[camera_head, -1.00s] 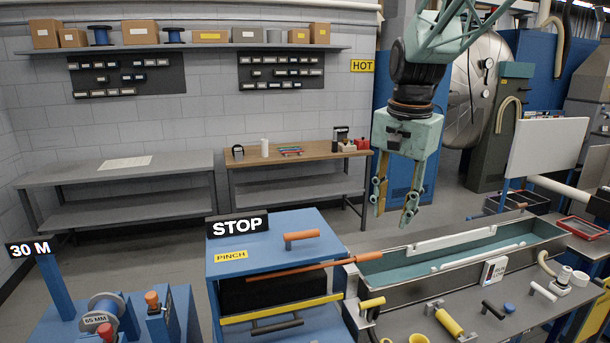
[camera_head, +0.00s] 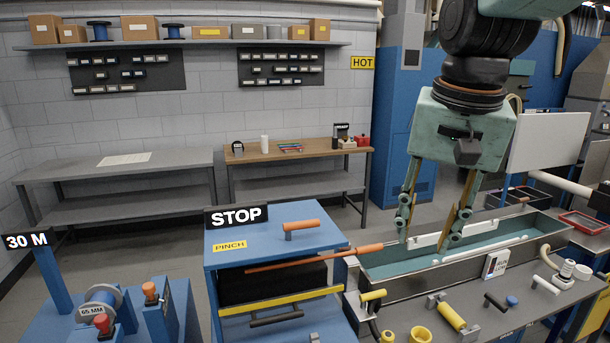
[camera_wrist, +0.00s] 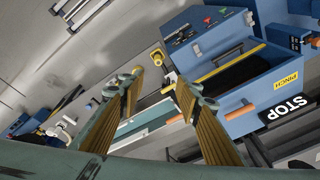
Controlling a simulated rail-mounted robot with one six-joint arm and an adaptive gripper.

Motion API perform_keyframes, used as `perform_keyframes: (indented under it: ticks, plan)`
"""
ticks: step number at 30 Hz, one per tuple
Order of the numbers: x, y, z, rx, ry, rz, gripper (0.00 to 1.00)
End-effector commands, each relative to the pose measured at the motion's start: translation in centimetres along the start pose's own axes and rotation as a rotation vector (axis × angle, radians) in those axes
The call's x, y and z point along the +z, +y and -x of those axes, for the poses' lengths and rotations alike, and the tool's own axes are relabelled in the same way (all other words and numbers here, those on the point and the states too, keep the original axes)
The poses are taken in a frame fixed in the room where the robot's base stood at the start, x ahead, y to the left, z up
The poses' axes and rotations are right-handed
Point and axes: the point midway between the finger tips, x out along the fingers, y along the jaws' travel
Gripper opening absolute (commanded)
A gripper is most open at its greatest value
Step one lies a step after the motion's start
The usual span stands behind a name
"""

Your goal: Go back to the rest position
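My gripper (camera_head: 428,238) hangs pointing down in the head view, over the near side of the long metal trough (camera_head: 374,267) with its teal inside. Its two fingers are spread apart with nothing between them. In the wrist view the open fingers (camera_wrist: 160,98) also show an empty gap, with the trough behind them. My arm comes in from the upper right of the head view. No rest position is marked in either view.
A blue cabinet (camera_head: 222,246) with a STOP sign stands left of the trough; an orange-handled rod (camera_head: 310,258) lies across toward it. A grey counter (camera_head: 420,298) with a yellow roller (camera_head: 451,318) is in front. Free floor lies behind the cabinet.

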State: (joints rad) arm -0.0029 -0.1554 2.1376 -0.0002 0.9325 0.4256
Motion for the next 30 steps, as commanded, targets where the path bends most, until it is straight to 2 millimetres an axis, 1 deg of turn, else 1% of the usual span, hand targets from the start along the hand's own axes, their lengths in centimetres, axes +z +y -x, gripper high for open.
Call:
perform_keyframes:
  ticks: [1,3,14,21,30]
  plan:
    - [0.9,0.4,0.1,-0.002,0.006,0.013,0.31]
    - [2.1,1.0,0.1,-0.004,0.011,0.036,0.31]
    - [8.1,3.7,0.3,-0.014,0.041,0.152,0.31]
    - [12.0,5.5,-0.2,-0.019,0.063,0.229,0.31]
    - [17.0,7.8,-1.3,-0.023,0.089,0.325,0.31]
